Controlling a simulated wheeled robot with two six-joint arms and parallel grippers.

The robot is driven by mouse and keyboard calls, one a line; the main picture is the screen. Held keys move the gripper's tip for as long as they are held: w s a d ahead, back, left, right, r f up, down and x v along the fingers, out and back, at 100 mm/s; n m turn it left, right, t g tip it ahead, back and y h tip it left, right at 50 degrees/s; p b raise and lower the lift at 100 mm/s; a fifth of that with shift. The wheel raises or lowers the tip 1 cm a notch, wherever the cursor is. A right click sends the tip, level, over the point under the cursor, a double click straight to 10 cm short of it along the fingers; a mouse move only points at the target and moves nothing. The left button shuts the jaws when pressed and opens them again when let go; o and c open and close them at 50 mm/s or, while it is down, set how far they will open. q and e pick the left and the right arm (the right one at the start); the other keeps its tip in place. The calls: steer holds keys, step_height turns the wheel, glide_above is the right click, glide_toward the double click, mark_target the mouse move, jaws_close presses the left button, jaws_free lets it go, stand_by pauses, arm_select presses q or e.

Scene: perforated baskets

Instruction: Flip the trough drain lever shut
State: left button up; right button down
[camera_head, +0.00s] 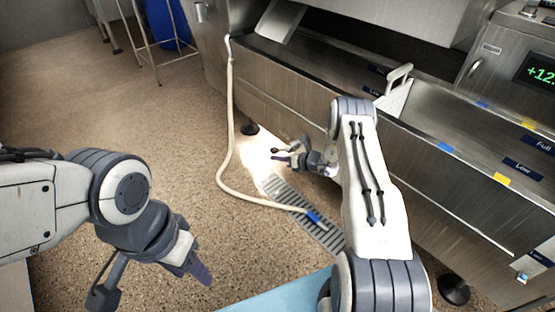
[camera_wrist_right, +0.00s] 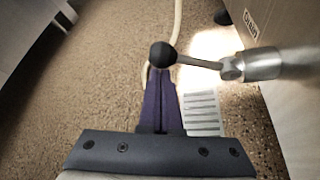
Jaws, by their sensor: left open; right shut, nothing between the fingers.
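The drain lever (camera_wrist_right: 200,62) is a metal rod with a black ball knob (camera_wrist_right: 162,55). In the right wrist view it sticks out sideways, to the left, from a steel valve stub (camera_wrist_right: 262,65) on the trough's side. My right gripper (camera_wrist_right: 158,72) has its purple fingers shut and empty, with the tips right by the knob; I cannot tell if they touch. In the head view my right gripper (camera_head: 281,156) is low beside the steel trough (camera_head: 290,98), and I cannot make out the lever there. My left gripper (camera_head: 198,270) is open and empty above the floor, away from the trough.
A pale hose (camera_head: 229,130) runs from the trough down to a floor grate (camera_head: 325,235), ending in a blue tip. A rack with a blue bin (camera_head: 168,25) stands far left. The floor at left is clear.

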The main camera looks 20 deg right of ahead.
steer(key=shift+w+d+r+p, duration=0.1)
steer(key=shift+d+r+p, duration=0.1)
steer(key=shift+r+p, duration=0.35)
steer(key=shift+w+d+r+p, duration=0.25)
steer(key=shift+d+r+p, duration=0.2)
steer(key=shift+d+r, duration=0.35)
steer(key=shift+w+d+r+p, duration=0.25)
steer(key=shift+d+r+p, duration=0.25)
steer(key=shift+r, duration=0.4)
steer(key=shift+d, duration=0.15)
